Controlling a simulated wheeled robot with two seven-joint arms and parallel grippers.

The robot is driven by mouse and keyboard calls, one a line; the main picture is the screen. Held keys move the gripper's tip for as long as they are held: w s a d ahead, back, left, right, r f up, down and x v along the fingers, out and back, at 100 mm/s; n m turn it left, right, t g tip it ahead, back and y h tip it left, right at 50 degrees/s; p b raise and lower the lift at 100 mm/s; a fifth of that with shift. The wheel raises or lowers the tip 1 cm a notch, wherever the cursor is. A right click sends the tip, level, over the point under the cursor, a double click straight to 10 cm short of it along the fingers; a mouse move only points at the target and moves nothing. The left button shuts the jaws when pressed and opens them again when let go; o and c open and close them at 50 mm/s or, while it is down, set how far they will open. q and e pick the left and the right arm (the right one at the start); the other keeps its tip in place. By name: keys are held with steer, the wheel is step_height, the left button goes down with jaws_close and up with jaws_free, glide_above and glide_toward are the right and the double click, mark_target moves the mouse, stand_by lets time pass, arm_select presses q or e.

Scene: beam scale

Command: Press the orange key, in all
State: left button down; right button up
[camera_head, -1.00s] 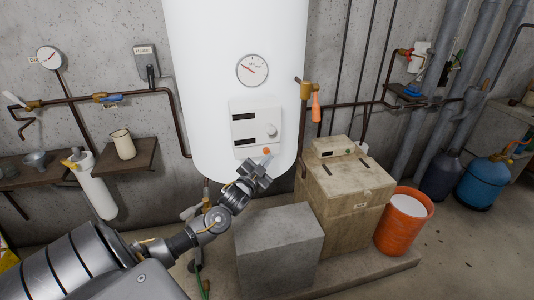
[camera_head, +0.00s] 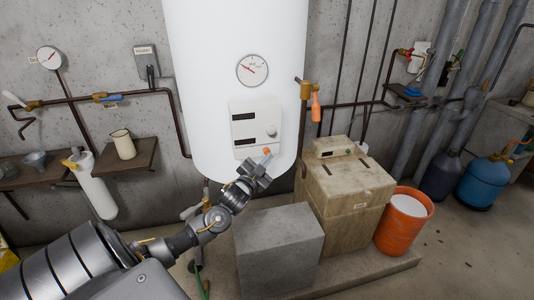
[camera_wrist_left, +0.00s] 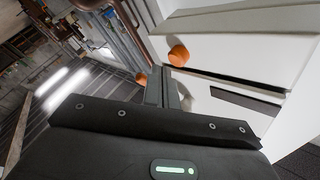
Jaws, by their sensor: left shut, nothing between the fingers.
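The orange key (camera_head: 267,151) is a small round knob low on the white control panel (camera_head: 245,115) of the tank. My left gripper (camera_head: 264,158) is shut and empty, with its fingertips just below the key in the head view. In the left wrist view, an orange knob (camera_wrist_left: 179,55) stands out from the white surface beside the tips of the shut fingers (camera_wrist_left: 163,82). I cannot tell whether they touch. A second orange piece (camera_wrist_left: 141,79) shows partly behind the fingers; I cannot tell what it is. My right gripper is not in view.
The panel has dark displays and a round dial (camera_head: 271,131). A gauge (camera_head: 252,70) sits above. An orange-handled valve (camera_head: 316,106) is at the right. A grey block (camera_head: 279,245), a beige box (camera_head: 345,185) and an orange bucket (camera_head: 404,220) stand below.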

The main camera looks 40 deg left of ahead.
arm_select(q)
steer(key=shift+w+a, duration=0.2)
steer(key=shift+a, duration=0.05)
steer(key=shift+w+a, duration=0.25)
steer(key=shift+a, duration=0.15)
stand_by(0.8)
steer(key=shift+d, duration=0.1)
steer(key=shift+s+d+p, duration=0.45)
steer(key=shift+s+d, duration=0.1)
steer(key=shift+d, duration=0.1)
steer(key=s+d+p, duration=0.1)
steer(key=d, duration=0.1)
steer(key=s+d+p, duration=0.1)
steer(key=d, duration=0.1)
steer(key=shift+s+p, duration=0.3)
steer(key=shift+s, duration=0.1)
stand_by(1.0)
